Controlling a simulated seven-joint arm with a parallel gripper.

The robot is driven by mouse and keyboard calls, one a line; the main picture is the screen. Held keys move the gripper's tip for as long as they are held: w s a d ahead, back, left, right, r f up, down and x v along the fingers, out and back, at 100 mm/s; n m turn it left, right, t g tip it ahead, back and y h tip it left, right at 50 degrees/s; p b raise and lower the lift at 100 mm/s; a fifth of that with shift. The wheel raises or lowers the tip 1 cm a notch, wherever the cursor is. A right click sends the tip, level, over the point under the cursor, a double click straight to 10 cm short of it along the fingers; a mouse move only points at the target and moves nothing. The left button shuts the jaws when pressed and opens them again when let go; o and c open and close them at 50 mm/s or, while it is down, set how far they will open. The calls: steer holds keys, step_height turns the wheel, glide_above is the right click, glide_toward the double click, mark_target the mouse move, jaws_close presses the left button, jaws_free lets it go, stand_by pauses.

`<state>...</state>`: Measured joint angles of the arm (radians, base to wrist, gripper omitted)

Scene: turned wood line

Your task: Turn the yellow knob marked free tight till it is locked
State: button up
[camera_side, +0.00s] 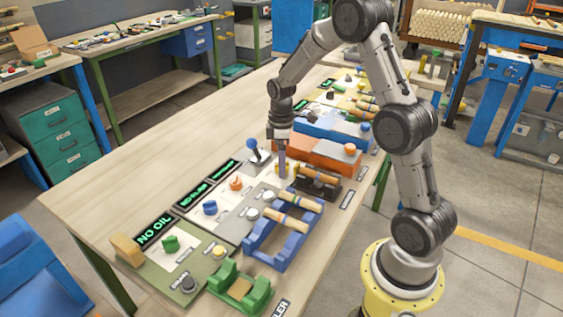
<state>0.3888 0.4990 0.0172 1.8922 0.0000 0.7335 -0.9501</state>
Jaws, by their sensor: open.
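A small yellow part (293,168), which looks like the yellow knob, shows beside and partly behind my fingers, next to the dark workpiece stand. The free and tight marks are too small to read, so its turn position cannot be told. My gripper (282,170) points straight down at it, with the fingertips close around or beside it. I cannot tell whether they touch it. The gripper is open; the gap between the fingers is hard to see from this side. A second, rounder yellow button (218,251) sits on the green panel at the front.
A dark stand (319,184) with a turned wood piece is just right of my gripper. A blue-tipped lever (254,147) stands to the left. An orange block (330,158) is behind. A blue cradle (262,236) with turned pieces is in front. The table's left side is clear.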

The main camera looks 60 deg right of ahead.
steer(key=shift+f, duration=0.15)
steer(key=shift+c, duration=0.2)
jaws_close()
